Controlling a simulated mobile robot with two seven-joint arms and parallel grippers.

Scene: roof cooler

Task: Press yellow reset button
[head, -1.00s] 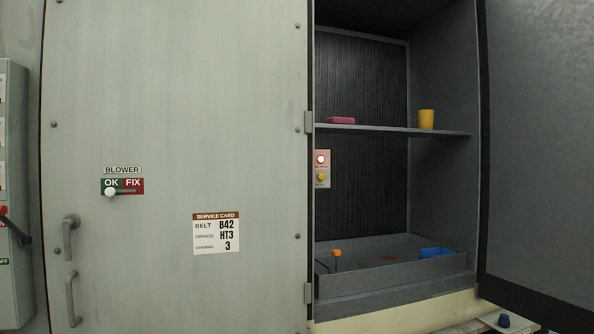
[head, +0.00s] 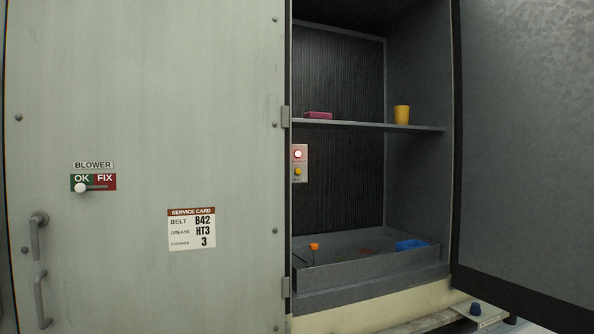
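The yellow reset button (head: 298,171) sits on a small pale panel (head: 303,163) just inside the left edge of the open cooler compartment, below the shelf. A lit whitish-red lamp (head: 298,154) is above it on the same panel. The small lettering on the panel is too blurred to read. Neither of my grippers shows in the head view.
A closed grey door (head: 130,120) with handles stands left; an open door panel (head: 525,140) stands right. The shelf (head: 375,125) holds a pink block (head: 318,115) and yellow cup (head: 402,115). A tray (head: 375,265) below holds an orange-topped item (head: 314,246) and blue container (head: 411,245).

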